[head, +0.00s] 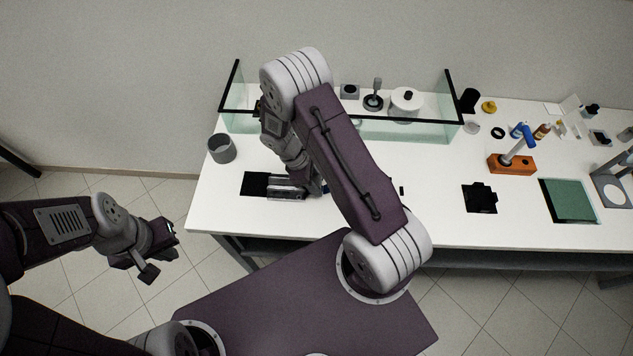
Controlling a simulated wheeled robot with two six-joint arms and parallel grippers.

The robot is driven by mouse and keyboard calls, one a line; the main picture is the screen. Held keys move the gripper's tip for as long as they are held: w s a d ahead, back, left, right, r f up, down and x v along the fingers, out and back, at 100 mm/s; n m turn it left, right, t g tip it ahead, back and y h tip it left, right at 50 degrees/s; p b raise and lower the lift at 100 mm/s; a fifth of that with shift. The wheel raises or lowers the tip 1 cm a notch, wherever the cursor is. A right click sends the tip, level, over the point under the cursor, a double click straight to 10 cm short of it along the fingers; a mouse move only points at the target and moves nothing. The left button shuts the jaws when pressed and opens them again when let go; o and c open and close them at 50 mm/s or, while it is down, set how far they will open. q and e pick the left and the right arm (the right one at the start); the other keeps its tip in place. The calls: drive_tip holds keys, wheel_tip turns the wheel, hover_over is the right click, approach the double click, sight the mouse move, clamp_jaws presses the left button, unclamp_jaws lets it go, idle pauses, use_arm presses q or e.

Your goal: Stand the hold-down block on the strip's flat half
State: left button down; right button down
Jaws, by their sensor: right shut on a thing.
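My left gripper (160,250) is open and empty, out over the floor left of the table.
A glass screen (400,130) with black edges crosses the table's back, with a white round container (405,103) behind it. A grey cup (221,148) stands at the left edge. An orange block (512,164), a black plate (480,198) and a green mat (567,201) lie to the right.

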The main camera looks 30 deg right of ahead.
drive_tip(key=shift+f, duration=0.1)
drive_tip(key=c, duration=0.8)
unclamp_jaws()
drive_tip(key=shift+o, duration=0.2)
drive_tip(key=v, duration=0.9)
drive_tip(key=shift+b, duration=0.45)
